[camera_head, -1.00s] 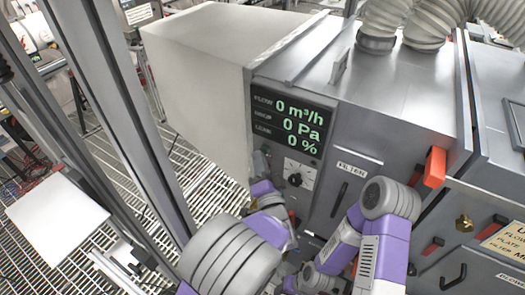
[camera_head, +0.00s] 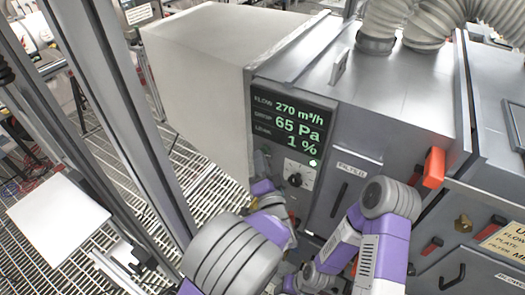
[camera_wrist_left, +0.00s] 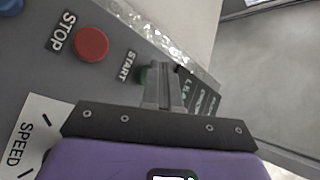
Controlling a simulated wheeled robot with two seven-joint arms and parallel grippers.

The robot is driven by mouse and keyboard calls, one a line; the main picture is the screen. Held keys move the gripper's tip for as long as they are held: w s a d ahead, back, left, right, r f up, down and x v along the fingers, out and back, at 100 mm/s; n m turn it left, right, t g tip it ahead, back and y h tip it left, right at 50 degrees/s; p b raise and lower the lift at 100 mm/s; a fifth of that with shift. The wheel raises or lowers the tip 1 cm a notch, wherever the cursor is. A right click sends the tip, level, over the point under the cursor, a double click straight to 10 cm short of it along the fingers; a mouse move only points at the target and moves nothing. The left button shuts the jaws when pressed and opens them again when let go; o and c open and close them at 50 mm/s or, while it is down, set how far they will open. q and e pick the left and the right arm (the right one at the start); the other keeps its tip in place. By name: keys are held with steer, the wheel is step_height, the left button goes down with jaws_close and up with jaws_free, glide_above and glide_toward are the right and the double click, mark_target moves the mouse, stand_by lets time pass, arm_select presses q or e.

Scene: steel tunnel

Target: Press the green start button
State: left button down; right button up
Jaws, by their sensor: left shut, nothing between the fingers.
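The green start button (camera_wrist_left: 142,75) shows in the left wrist view beside the START label, partly hidden behind my fingers. My left gripper (camera_wrist_left: 163,70) is shut and empty, its fingertips at the button; I cannot tell whether they touch it. In the head view the left gripper (camera_head: 260,161) is at the panel's left edge, below the display (camera_head: 290,125), and the button is hidden. The display reads 270 m³/h, 65 Pa and 1 %. The red stop button (camera_wrist_left: 91,44) lies to the left in the wrist view. My right gripper's fingers are not visible.
A dial (camera_head: 298,173) sits below the display, and a SPEED plate (camera_wrist_left: 22,135) shows in the wrist view. A red-orange latch (camera_head: 434,167) juts out on the filter housing (camera_head: 390,90). A metal post (camera_head: 120,110) stands left of my left arm.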

arm_select(q)
steer(key=s+a, duration=0.2)
steer(key=s, duration=0.1)
steer(key=s+a, duration=0.1)
steer(key=s, duration=0.1)
steer(key=shift+a, duration=0.15)
stand_by(0.4)
stand_by(0.7)
